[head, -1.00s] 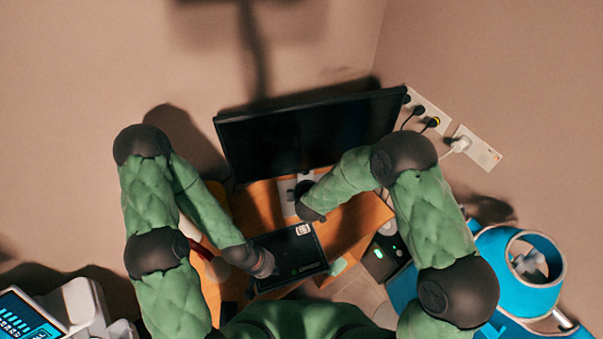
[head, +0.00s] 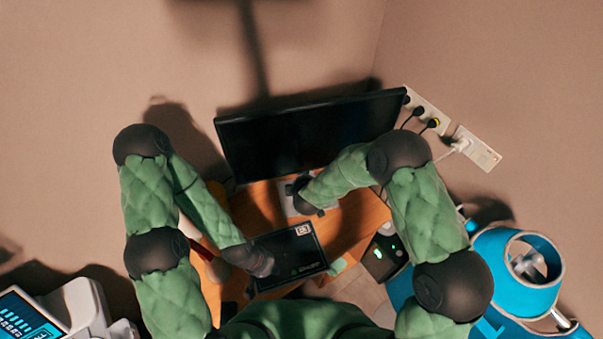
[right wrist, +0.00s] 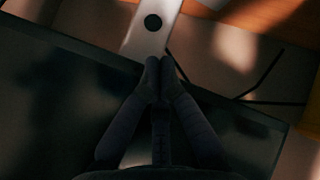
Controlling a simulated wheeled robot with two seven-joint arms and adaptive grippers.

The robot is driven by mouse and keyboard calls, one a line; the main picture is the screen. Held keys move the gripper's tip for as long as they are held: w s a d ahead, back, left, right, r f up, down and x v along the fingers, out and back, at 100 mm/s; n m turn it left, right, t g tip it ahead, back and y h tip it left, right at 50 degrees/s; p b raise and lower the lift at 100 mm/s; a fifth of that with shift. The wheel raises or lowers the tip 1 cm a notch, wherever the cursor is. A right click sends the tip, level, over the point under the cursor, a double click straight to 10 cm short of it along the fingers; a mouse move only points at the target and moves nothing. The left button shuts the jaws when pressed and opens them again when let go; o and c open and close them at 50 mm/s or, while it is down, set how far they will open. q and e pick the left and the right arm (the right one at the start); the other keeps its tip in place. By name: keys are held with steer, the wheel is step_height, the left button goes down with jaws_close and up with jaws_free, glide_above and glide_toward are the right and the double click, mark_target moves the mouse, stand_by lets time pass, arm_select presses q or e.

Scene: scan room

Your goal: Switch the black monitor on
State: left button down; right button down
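The black monitor (head: 310,135) stands at the back of the wooden desk, and its screen is dark. It also shows in the right wrist view as a dark panel (right wrist: 60,95) with a long lower edge. Its silver stand (right wrist: 150,30) has a round hole. My right gripper (right wrist: 160,62) is shut and empty, its fingertips together at the monitor's edge beside the stand. I cannot tell whether they touch it. In the head view that hand is low in front of the monitor. My left gripper (head: 264,263) is at the left side of a flat black device (head: 292,252); its fingers are unclear.
The wooden desk (head: 355,220) is small and partly covered by my arms. Sockets with plugs (head: 425,112) and cables are on the wall at right. A dark box with green lights (head: 383,256) and blue equipment (head: 515,270) stand at right. A white device with a screen (head: 25,318) is at lower left.

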arm_select(q)
steer(key=shift+r, duration=0.1)
arm_select(e)
steer(key=shift+w, duration=0.15)
stand_by(0.6)
arm_select(q)
steer(key=shift+r, duration=0.15)
arm_select(e)
steer(key=shift+w+a, duration=0.1)
steer(key=shift+w, duration=0.2)
arm_select(q)
steer(key=shift+r+p, duration=0.15)
steer(key=shift+p, duration=0.25)
arm_select(e)
steer(key=shift+w+a, duration=0.1)
steer(key=shift+w, duration=0.3)
steer(key=shift+s, duration=0.1)
stand_by(0.4)
arm_select(q)
steer(key=shift+r, duration=0.25)
arm_select(e)
steer(key=shift+s+d, duration=0.25)
steer(key=shift+s, duration=0.45)
